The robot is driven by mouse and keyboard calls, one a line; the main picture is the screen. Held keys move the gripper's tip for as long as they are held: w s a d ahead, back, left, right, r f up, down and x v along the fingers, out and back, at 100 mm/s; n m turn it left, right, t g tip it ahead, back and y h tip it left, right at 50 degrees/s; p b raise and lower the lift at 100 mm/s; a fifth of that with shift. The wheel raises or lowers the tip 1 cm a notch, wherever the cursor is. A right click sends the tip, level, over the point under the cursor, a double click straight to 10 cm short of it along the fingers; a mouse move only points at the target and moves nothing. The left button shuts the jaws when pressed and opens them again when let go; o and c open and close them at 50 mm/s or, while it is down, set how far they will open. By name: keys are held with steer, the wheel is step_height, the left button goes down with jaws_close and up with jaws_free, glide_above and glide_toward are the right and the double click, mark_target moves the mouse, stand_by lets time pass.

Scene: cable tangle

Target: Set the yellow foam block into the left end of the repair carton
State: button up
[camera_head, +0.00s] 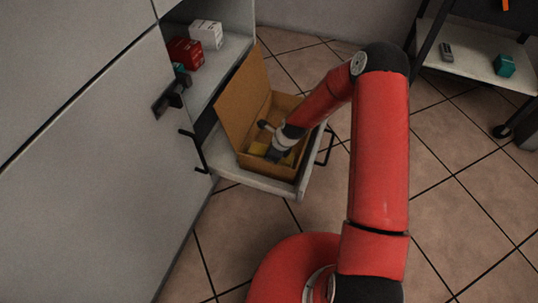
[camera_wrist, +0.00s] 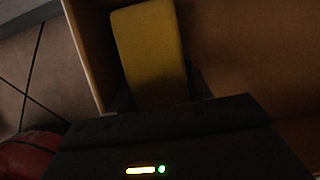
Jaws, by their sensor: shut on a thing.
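The yellow foam block (camera_wrist: 150,50) is in my gripper (camera_wrist: 160,100), which is shut on it. In the wrist view the block projects beyond the dark gripper body, inside the carton and close to one of its walls. The fingertips are mostly hidden. In the head view my gripper (camera_head: 275,154) reaches down into the open repair carton (camera_head: 228,110), and a bit of the yellow block (camera_head: 257,148) shows at the carton's near left part. I cannot tell whether the block touches the carton floor. The carton's lid stands up along its left side.
The carton sits on a pulled-out drawer or tray (camera_head: 262,183) of a grey cabinet (camera_head: 85,150). A red box (camera_head: 185,52) and a white box (camera_head: 206,34) stand on the cabinet shelf. A cart shelf (camera_head: 475,62) is at the upper right. The tiled floor between is clear.

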steer(key=o, duration=0.7)
steer(key=shift+c, duration=0.2)
steer(key=p+v, duration=0.1)
steer(key=v, duration=0.3)
steer(key=p+v, duration=0.1)
steer(key=v, duration=0.7)
steer(key=shift+w+a+r+p, duration=0.1)
steer(key=shift+a+r+p, duration=0.15)
steer(key=shift+p, duration=0.15)
steer(key=s+d+r+n+t+h, duration=0.1)
steer(key=s+d+r+n, duration=0.2)
steer(key=r, duration=0.4)
steer(key=s+d+r+n+h, duration=0.1)
steer(key=s+r+n, duration=0.1)
steer(key=r+n, duration=0.35)
steer(key=s+d+r+n+t+h, duration=0.1)
steer(key=s+d+r+n, duration=0.2)
steer(key=r, duration=0.5)
steer(key=s+d+r+n+t, duration=0.1)
steer(key=s+d+r+n, duration=0.1)
steer(key=s+r+n, duration=0.3)
steer(key=s+d+r+n+t+h, duration=0.1)
steer(key=s+r+n, duration=0.4)
steer(key=s, duration=0.7)
steer(key=shift+d+r, duration=0.8)
steer(key=shift+r, duration=0.1)
steer(key=shift+s+n, duration=0.15)
steer(key=shift+n, duration=0.1)
